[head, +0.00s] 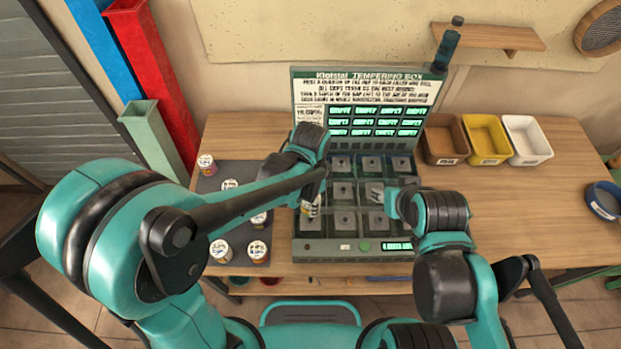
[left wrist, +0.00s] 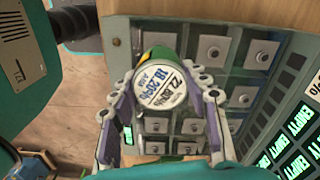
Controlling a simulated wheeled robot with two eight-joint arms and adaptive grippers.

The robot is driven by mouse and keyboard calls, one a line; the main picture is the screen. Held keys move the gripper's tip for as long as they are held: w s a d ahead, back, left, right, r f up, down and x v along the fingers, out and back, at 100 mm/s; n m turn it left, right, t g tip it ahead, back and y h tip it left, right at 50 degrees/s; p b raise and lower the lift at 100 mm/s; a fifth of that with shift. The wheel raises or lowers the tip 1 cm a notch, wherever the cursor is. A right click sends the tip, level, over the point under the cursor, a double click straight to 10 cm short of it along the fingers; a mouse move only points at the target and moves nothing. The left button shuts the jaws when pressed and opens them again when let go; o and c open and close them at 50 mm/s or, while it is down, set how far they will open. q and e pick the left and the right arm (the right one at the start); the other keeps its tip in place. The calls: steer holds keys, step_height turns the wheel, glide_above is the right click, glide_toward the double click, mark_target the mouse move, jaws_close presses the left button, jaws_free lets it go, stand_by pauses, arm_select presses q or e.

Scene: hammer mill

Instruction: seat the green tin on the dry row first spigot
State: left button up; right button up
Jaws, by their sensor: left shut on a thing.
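The green tin (left wrist: 165,80) is held between the fingers of my left gripper (left wrist: 160,98) in the left wrist view. Its white printed lid faces the camera and a green side shows at the top. In the head view the tin (head: 311,208) shows partly below my left gripper, over the left part of the tempering box (head: 300,247). The box has rows of square pads with round spigots (left wrist: 213,53). The tin appears above the pads; contact cannot be told. My right gripper (head: 398,203) is over the box's right side, its fingers mostly hidden.
Several other tins, such as one at the far left (head: 206,162), stand on a dark mat (head: 212,184) left of the box. Brown (head: 445,140), yellow (head: 486,139) and white (head: 527,140) bins stand at right. The table's right part (head: 530,215) is mostly clear.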

arm_select(q)
steer(key=shift+s, duration=0.1)
steer(key=shift+f+b, duration=0.25)
steer(key=shift+b, duration=0.1)
steer(key=shift+f+b, duration=2.3)
steer(key=shift+f, duration=0.35)
steer(key=shift+f+b, duration=1.2)
steer(key=shift+b, duration=0.1)
steer(key=o, duration=1.4)
steer(key=shift+c, duration=0.2)
